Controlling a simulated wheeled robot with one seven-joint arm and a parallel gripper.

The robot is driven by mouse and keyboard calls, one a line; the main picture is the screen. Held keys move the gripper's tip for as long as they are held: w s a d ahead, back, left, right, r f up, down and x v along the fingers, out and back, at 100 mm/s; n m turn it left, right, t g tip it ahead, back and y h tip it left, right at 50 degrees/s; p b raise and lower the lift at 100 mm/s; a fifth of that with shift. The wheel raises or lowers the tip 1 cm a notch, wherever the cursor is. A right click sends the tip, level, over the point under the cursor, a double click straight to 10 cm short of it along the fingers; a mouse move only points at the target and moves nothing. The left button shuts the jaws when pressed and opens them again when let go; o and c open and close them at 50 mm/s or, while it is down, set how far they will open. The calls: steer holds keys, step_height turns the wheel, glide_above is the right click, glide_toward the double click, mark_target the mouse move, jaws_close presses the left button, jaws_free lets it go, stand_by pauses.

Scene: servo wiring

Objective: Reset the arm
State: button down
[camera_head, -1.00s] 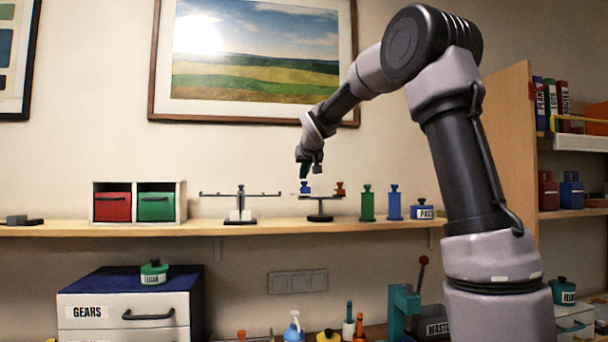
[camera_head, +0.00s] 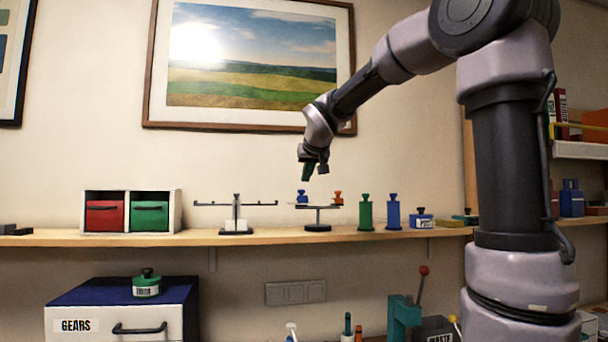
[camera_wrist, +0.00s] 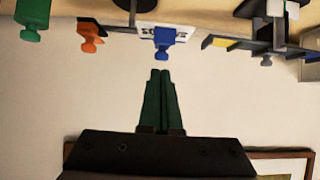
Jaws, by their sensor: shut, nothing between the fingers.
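My gripper (camera_head: 313,172) hangs from my arm in front of the wall, a little above the shelf and the small balance. In the wrist view my gripper (camera_wrist: 161,74) has its green fingers together, with nothing between them. The blue weight (camera_head: 302,197) sits on the left side of the balance (camera_head: 318,213), below the fingertips, apart from them. The orange weight (camera_head: 338,198) sits on its right side. In the wrist view, which looks upside down, the blue weight (camera_wrist: 163,38) lies just beyond the fingertips and the orange weight (camera_wrist: 90,38) to the left.
The shelf (camera_head: 270,238) also holds a second balance (camera_head: 236,215), a cubby with a red bin (camera_head: 105,216) and a green bin (camera_head: 149,216), a green weight (camera_head: 366,213) and a blue one (camera_head: 393,213). A framed picture (camera_head: 150,75) hangs behind my arm. Drawers (camera_head: 75,326) stand below left.

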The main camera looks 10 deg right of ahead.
steer(key=shift+s, duration=0.2)
stand_by(0.4)
steer(key=s+d+f+m+g, duration=0.1)
steer(key=s+f, duration=0.4)
steer(key=s, duration=0.5)
steer(key=s+d+f+m+g+y, duration=0.1)
steer(key=s+f, duration=0.4)
steer(key=s, duration=0.5)
steer(key=s+d+f+m+g+y, duration=0.1)
steer(key=s+f, duration=0.4)
steer(key=s, duration=0.6)
steer(key=d+m+g, duration=0.1)
steer(key=d, duration=0.1)
steer(key=shift+d+g, duration=0.3)
